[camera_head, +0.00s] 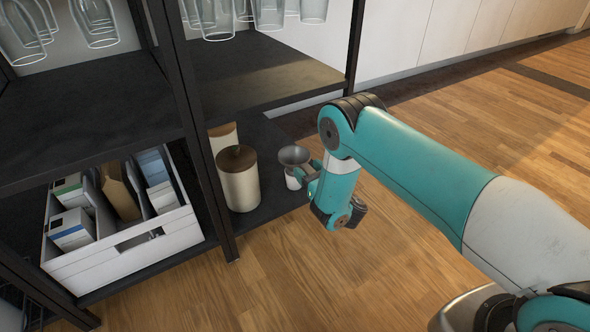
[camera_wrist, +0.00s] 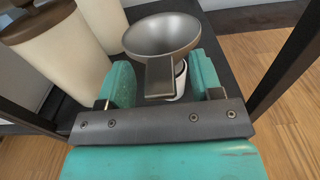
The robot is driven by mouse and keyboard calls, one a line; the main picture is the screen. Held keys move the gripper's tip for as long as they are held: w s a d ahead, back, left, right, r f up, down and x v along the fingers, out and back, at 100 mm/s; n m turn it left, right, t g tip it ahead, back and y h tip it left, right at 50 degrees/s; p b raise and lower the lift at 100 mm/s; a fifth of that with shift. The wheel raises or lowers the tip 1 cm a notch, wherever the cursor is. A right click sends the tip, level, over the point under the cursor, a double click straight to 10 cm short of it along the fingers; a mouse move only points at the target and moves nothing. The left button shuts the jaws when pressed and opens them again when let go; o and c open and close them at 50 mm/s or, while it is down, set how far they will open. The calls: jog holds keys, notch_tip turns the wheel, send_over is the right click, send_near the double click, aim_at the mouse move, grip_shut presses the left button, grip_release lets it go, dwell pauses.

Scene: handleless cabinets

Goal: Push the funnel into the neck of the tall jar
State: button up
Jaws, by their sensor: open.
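The grey metal funnel (camera_head: 294,155) is wide end up above a small white vessel (camera_head: 292,182) on the low dark shelf. In the wrist view the funnel (camera_wrist: 160,36) has a flat tab facing me. The white vessel (camera_wrist: 181,82) shows only in part behind that tab. I cannot tell how deep the funnel's stem sits in it. My gripper (camera_wrist: 160,77) is open, with one teal finger on each side of the tab and a gap visible at both sides. In the head view my gripper (camera_head: 306,176) is right beside the vessel, partly hidden by my arm.
A cream canister with a brown lid (camera_head: 238,180) stands close left of the funnel, with another behind it. A black post (camera_head: 190,120) and upper shelf (camera_head: 262,78) bound the space. A white crate (camera_head: 125,245) holds boxes. Wooden floor at right is clear.

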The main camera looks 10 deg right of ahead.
jog(key=shift+w+a+r, duration=0.1)
jog(key=shift+w, duration=0.25)
grip_shut()
